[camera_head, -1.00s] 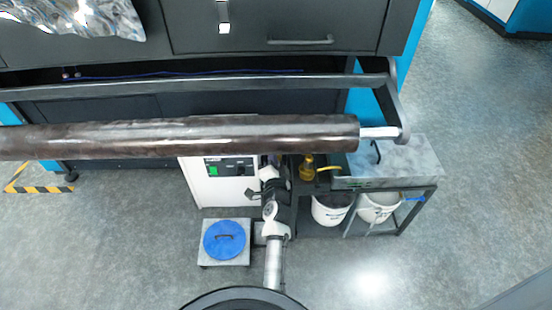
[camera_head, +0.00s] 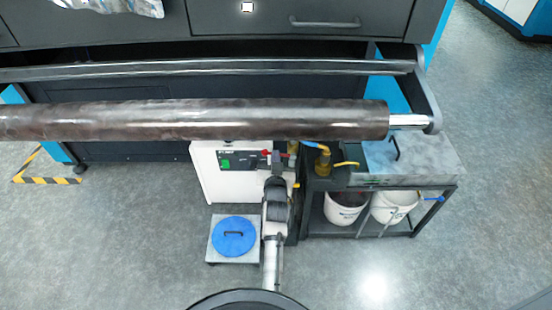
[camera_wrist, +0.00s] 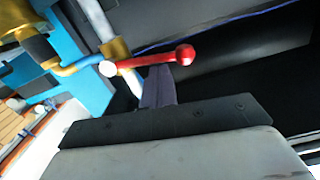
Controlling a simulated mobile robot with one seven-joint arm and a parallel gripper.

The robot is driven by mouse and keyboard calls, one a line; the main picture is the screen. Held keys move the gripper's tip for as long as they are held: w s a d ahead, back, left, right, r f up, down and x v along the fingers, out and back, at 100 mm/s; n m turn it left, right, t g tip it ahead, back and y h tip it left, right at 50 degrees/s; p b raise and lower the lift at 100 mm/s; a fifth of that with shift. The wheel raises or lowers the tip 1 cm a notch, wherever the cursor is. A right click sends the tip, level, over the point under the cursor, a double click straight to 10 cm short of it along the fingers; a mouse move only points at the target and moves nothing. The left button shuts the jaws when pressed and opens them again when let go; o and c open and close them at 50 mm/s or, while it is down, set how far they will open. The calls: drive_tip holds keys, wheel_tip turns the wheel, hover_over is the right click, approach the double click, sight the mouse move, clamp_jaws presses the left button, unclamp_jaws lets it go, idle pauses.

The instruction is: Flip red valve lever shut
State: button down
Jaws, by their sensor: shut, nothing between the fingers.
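The red valve lever (camera_wrist: 150,60) is a red bar in the wrist view, with a red ball at its right end and a pale ball at its left. It sits beside a brass valve body (camera_wrist: 115,48) and lies across the view, slightly tilted. My gripper (camera_wrist: 160,70) is shut and empty, its dark fingertips just below the lever near the red ball. Whether they touch it I cannot tell. In the head view my gripper (camera_head: 277,156) is beside the white control box (camera_head: 230,172). A small red spot there may be the lever, but is too small to be sure.
A long dark roll (camera_head: 190,120) spans above my arm in the head view. A bench (camera_head: 440,155) with white buckets (camera_head: 345,207) below stands right. A blue lid (camera_head: 234,237) is on the floor platform left of my arm. Open floor lies at the far right.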

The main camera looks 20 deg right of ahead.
drive_tip(key=shift+a+f+n+b, duration=0.15)
drive_tip(key=shift+f+n+b, duration=0.4)
drive_tip(key=shift+n, duration=0.35)
drive_tip(key=shift+w+r, duration=0.1)
